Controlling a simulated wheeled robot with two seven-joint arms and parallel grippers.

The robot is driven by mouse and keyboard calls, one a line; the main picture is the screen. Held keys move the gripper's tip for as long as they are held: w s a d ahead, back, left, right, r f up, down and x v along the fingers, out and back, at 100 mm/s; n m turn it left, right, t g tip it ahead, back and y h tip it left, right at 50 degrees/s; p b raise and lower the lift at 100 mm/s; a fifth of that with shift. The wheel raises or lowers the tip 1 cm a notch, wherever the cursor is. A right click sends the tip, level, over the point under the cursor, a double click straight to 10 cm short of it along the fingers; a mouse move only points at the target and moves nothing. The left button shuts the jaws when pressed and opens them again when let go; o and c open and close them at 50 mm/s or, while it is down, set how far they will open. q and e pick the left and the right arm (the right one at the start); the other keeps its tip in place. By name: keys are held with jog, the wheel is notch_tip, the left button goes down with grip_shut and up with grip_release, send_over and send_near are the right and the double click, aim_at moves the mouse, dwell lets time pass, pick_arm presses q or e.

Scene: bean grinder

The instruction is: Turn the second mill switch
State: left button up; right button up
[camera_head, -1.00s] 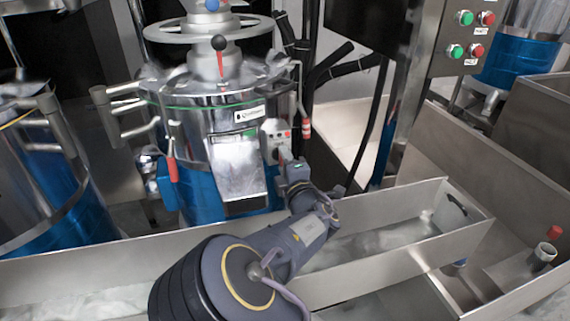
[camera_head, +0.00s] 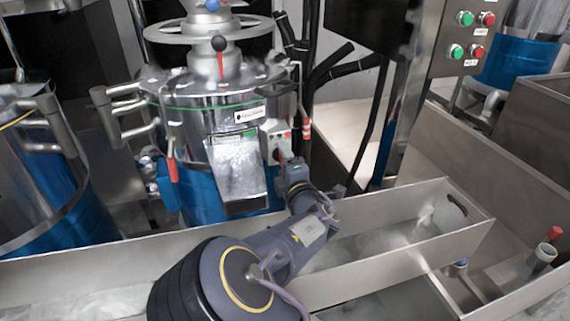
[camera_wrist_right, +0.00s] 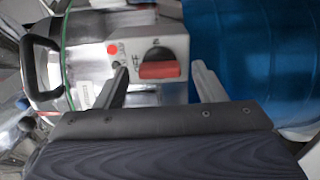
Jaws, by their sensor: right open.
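The second mill (camera_head: 210,110) is a steel cylinder with a blue lower body, left of centre in the head view. Its switch box (camera_head: 273,138) is a light grey box on the mill's right side. In the right wrist view the switch (camera_wrist_right: 158,68) is a black knob with a red handle bar lying level across the picture. My right gripper (camera_wrist_right: 160,80) is open, with one finger on each side of the knob. I cannot tell whether either finger touches it. In the head view my right wrist hides the gripper's fingers. My left gripper is out of view.
A long steel trough (camera_head: 420,262) runs in front of the mill below my right arm. Another mill (camera_head: 40,180) stands at the left. A control panel (camera_head: 470,38) with green and red buttons is at upper right. Black hoses (camera_head: 345,68) hang behind the switch box.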

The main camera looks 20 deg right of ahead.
jog(key=s, duration=0.7)
jog(key=shift+s+d+p, duration=0.15)
jog(key=shift+s+p, duration=0.25)
